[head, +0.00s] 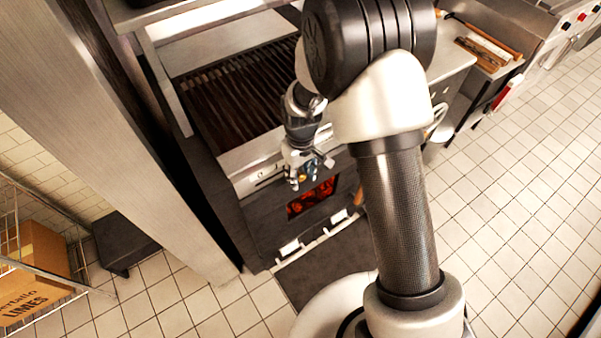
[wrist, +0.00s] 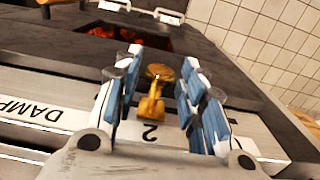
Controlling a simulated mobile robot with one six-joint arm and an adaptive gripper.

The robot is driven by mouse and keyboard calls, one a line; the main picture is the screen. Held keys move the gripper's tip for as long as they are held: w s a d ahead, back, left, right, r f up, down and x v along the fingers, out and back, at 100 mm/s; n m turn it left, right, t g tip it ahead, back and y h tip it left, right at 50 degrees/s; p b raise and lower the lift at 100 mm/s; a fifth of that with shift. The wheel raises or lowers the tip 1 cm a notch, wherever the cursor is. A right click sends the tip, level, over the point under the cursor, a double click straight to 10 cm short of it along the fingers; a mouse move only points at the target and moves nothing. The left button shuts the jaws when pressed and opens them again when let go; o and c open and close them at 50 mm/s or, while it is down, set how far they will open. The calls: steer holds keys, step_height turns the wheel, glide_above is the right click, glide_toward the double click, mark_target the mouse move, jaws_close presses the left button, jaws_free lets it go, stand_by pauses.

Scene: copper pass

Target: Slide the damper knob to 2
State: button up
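The brass damper knob (wrist: 158,75) stands on its stem in the wrist view, between the two fingers of my gripper (wrist: 160,68). The fingers have blue pads and are spread apart, with a visible gap on each side of the knob. A black 2 (wrist: 150,131) is printed on the pale scale plate (wrist: 75,113), close by the foot of the knob's stem. In the head view my gripper (head: 303,180) is at the grill's front.
The grill grate (head: 235,95) lies behind the front panel. Below the scale is a firebox opening with glowing coals (head: 312,198). Two white handles (head: 290,247) stick out lower down. A steel post (head: 150,140) stands at the left. Tiled floor (head: 510,200) is free at the right.

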steer(key=shift+o, duration=0.5)
steer(key=shift+r, duration=0.15)
step_height(320, 180, up, 12)
stand_by(0.6)
step_height(320, 180, up, 8)
steer(key=m+t, duration=0.1)
glide_above(301, 175)
steer(key=s+d, duration=0.4)
steer(key=s+d+r+m+t, duration=0.1)
steer(key=s+d+r+m, duration=0.1)
steer(key=s, duration=0.7)
steer(key=s+d+r+m+t, duration=0.2)
steer(key=s+d+r+m, duration=0.1)
steer(key=s+d+r, duration=0.2)
steer(key=s+r, duration=0.2)
steer(key=s, duration=0.2)
steer(key=shift+s+r+t, duration=0.25)
steer(key=shift+s+t, duration=0.05)
steer(key=shift+s, duration=0.05)
steer(key=shift+c, duration=0.6)
stand_by(0.7)
